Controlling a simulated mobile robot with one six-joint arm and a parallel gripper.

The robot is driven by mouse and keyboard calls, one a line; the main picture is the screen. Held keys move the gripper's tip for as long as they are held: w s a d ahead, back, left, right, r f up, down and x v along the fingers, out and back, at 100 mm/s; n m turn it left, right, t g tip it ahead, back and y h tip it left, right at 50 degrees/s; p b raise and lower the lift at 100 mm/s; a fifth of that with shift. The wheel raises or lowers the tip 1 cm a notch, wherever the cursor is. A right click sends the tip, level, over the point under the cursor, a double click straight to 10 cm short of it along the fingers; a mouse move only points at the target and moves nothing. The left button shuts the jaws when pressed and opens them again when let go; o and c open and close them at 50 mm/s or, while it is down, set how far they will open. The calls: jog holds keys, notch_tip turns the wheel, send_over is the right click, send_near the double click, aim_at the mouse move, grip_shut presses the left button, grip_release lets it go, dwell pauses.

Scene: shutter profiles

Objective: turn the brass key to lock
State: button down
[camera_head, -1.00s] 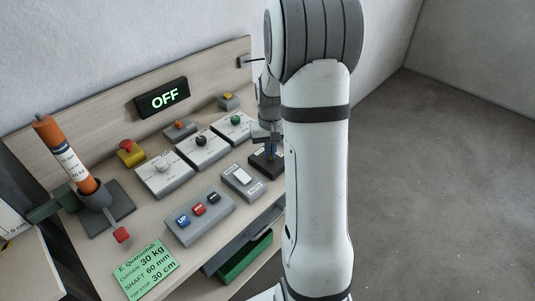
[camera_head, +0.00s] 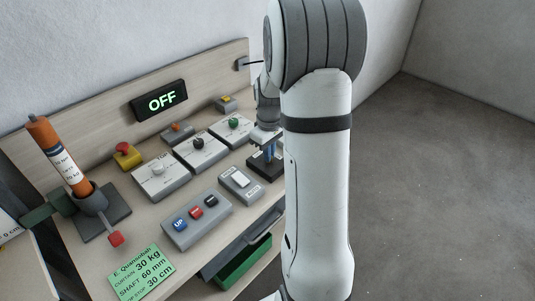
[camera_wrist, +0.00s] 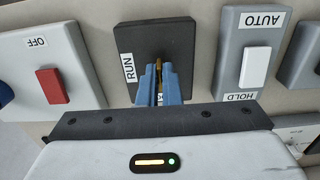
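The key switch is a black plate (camera_wrist: 182,38) with a white RUN label and a second label mostly hidden behind my fingers. The brass key (camera_wrist: 158,72) shows as a thin upright strip, seen nearly edge-on, between my two blue fingertips. My gripper (camera_wrist: 159,80) stands close over the plate, with its fingers near together on either side of the key; it looks shut on it. In the head view my gripper (camera_head: 269,151) points down at the black switch (camera_head: 262,167), beside my white arm. The key itself cannot be made out there.
A grey AUTO/HOLD rocker (camera_wrist: 255,66) lies close right of the switch in the wrist view, and a red-button OFF box (camera_wrist: 53,85) close left. The lit sign (camera_head: 161,100) reads OFF. An orange roller (camera_head: 57,152) stands at the bench's left.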

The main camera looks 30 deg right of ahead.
jog(key=shift+w+r, duration=0.15)
jog(key=shift+w, duration=0.05)
jog(key=c, duration=1.6)
grip_release()
jog(key=shift+s, duration=0.1)
jog(key=shift+r, duration=3.8)
jog(key=shift+a, duration=0.1)
